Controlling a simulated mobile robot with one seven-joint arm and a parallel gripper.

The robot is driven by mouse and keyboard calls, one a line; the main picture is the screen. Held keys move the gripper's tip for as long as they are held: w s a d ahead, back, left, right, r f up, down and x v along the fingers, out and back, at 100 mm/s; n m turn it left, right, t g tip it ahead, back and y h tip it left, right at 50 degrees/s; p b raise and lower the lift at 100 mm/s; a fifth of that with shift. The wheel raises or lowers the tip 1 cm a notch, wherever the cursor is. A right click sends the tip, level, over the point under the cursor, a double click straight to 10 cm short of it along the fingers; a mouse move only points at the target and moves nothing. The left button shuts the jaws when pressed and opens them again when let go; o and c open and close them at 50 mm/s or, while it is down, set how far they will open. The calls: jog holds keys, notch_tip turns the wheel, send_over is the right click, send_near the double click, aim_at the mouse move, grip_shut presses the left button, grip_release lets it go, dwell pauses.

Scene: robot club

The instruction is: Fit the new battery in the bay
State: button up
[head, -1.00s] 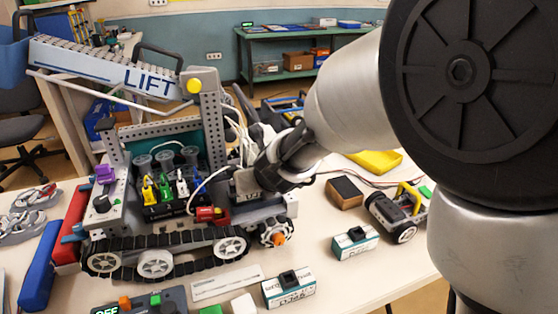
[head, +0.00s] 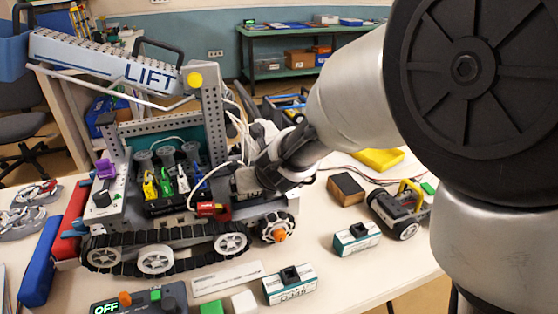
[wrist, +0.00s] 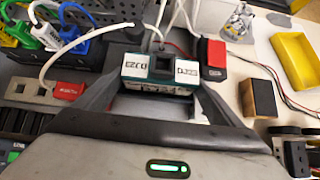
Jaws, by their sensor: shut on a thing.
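My gripper (wrist: 158,84) is shut on a teal battery with white labels (wrist: 188,72). The fingers hold it at its left and right ends, and a dark block stands on its top. In the head view my gripper (head: 256,180) is at the right end of the tracked LIFT robot (head: 158,240). The bay is largely hidden by the battery and the fingers, and I cannot tell how deep the battery sits. A red connector (wrist: 68,91) on a white cable lies left of the battery.
Two similar batteries, one at the right (head: 357,238) and one in front (head: 290,286), lie on the table. A small wheeled car (head: 398,212), a brown-sided block (head: 346,188) and a yellow tray (wrist: 299,60) are to the right. White cables loop close to my gripper.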

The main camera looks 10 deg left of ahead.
jog(key=shift+s+d+f+b, duration=0.1)
jog(key=shift+s+f+b, duration=0.15)
jog(key=shift+f+b, duration=0.55)
dwell(0.8)
jog(key=o, duration=1.3)
jog(key=shift+f, duration=0.15)
jog(key=shift+d, duration=0.1)
jog(key=shift+w+r+p, duration=0.15)
jog(key=shift+r+p, duration=0.6)
jog(key=shift+w+r+p, duration=0.15)
jog(key=shift+r+p, duration=0.55)
jog(key=shift+p, duration=0.05)
jog(key=shift+r+p, duration=2.2)
jog(key=shift+r, duration=0.15)
jog(key=shift+a, duration=0.2)
